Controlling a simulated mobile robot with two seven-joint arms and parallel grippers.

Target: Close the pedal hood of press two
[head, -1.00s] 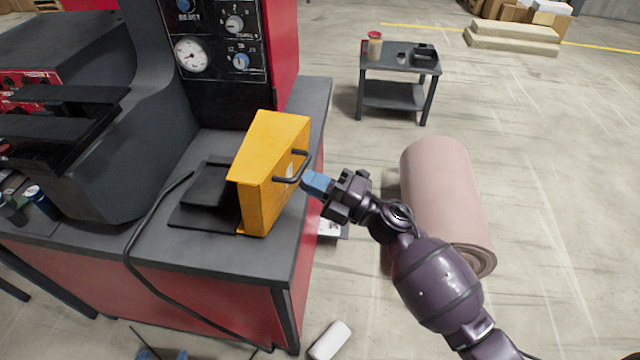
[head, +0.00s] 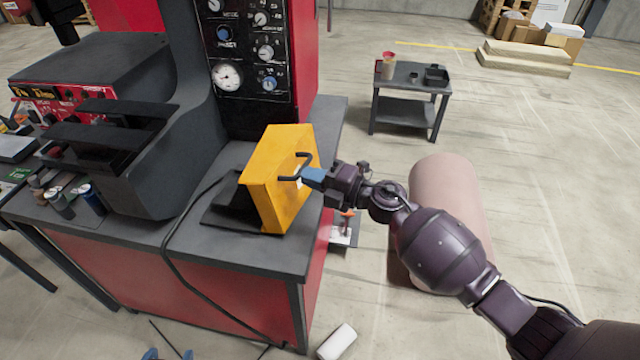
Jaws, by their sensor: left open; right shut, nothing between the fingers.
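The yellow pedal hood (head: 268,178) stands tilted up on the grey bench top of the press, with a dark handle (head: 304,156) on its right side. The black pedal (head: 232,208) shows at its left, partly covered by the hood. My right gripper (head: 304,176) is shut with its blue fingertips at the handle, coming from the right; nothing is between the fingers. Whether they touch the handle or hood is hard to tell. My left gripper (head: 168,354) shows only as blue fingertips, spread apart, at the bottom edge, low in front of the bench.
The press column with its gauge panel (head: 255,50) rises behind the hood. A black cable (head: 165,250) runs over the bench front. A large pinkish roll (head: 445,185) stands on the floor near my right arm. A small cart (head: 405,100) stands farther back.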

